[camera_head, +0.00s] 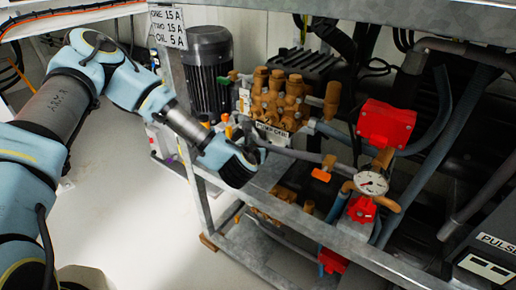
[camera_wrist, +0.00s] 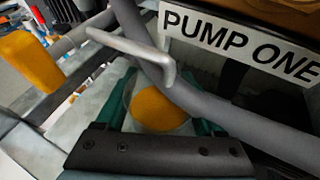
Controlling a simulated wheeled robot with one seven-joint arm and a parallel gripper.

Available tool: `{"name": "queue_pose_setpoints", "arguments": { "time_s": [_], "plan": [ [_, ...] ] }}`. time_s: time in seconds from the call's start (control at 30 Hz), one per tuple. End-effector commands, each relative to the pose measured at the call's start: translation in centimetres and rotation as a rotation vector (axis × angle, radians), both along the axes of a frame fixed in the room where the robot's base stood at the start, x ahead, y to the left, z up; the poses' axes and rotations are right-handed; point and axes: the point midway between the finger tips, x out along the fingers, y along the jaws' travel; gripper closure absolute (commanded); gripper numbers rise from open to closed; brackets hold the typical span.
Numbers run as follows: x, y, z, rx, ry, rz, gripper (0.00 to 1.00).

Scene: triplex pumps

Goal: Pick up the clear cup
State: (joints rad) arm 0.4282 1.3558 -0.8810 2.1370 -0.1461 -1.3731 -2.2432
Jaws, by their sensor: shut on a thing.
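The clear cup (camera_wrist: 128,92) shows in the wrist view as a see-through rim around an orange-yellow round patch. I cannot tell whether the orange is inside the cup or seen through it. My gripper (camera_wrist: 163,104) has teal fingers on both sides of the cup and is shut on it. In the head view my gripper (camera_head: 258,155) is at the front of the pump frame, just below the brass pump. The cup cannot be made out in that view.
A grey hose (camera_wrist: 225,110) and a bent grey lever (camera_wrist: 135,45) pass close beyond the gripper, below the "PUMP ONE" label (camera_wrist: 240,38). The brass pump (camera_head: 278,98), red boxes (camera_head: 386,124), a gauge (camera_head: 371,183) and the frame rail (camera_head: 300,222) crowd the right. Open floor (camera_head: 120,215) lies left.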

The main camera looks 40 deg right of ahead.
Motion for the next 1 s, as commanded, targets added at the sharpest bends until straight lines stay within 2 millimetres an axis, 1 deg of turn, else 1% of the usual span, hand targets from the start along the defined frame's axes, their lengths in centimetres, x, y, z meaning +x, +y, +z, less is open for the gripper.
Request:
{"name": "queue_pose_setpoints", "arguments": {
  "time_s": [0.1,0.17,0.27,1.0],
  "plan": [
    [0.0,0.0,1.2,-0.001,-0.001,0.0,0.98],
    [-0.1,0.1,1.6,0.0,0.0,-0.001,0.98],
    [-0.9,1.1,1.3,0.002,0.002,-0.002,0.98],
    [-6.8,8.8,1.3,0.002,0.003,-0.003,0.98]
  ]
}}
